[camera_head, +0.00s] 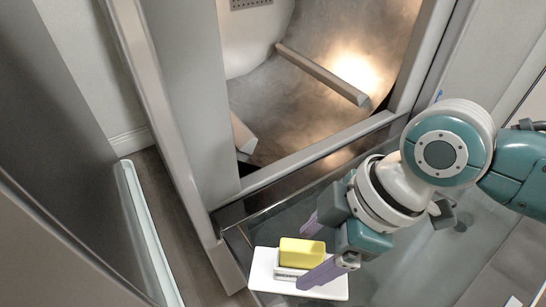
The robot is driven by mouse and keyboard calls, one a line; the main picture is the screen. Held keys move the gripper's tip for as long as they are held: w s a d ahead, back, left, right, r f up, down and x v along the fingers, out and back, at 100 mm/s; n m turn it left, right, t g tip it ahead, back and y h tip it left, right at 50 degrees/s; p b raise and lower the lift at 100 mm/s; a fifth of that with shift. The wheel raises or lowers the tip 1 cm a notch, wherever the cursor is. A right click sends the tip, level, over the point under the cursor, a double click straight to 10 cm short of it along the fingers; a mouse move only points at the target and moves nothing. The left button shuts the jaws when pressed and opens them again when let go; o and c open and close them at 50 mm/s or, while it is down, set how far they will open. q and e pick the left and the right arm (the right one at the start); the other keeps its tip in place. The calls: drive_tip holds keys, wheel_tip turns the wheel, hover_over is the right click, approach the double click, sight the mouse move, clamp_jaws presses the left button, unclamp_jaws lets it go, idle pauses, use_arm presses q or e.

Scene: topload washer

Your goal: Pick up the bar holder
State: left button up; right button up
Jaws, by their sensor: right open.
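The bar holder (263,268) looks like a flat white tray at the bottom centre. A yellow bar (302,250) rests on a small white block with dark markings on the tray. My right gripper (305,257) comes in from the right with its purple fingers apart. One finger is on the far side of the yellow bar, and the other is on its near side, across the tray's right part. I cannot tell whether the fingers touch anything. The near finger hides part of the tray. My left gripper is not in view.
The tray lies on a grey glassy surface (400,265) near its left front corner. Behind it is a large metal opening (320,110) with two bar-like ribs inside. A grey panel (70,150) stands at the left, with a narrow floor gap beside it.

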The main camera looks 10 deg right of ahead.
sight(301, 261)
drive_tip(key=f+b, duration=0.2)
drive_tip(key=f, duration=0.1)
drive_tip(key=f+b, duration=0.1)
drive_tip(key=f, duration=0.1)
drive_tip(key=shift+w+a+b, duration=0.3)
drive_tip(key=shift+w+b, duration=0.05)
drive_tip(key=shift+b, duration=0.05)
drive_tip(key=shift+a+f, duration=0.15)
clamp_jaws()
drive_tip(key=shift+w, duration=0.1)
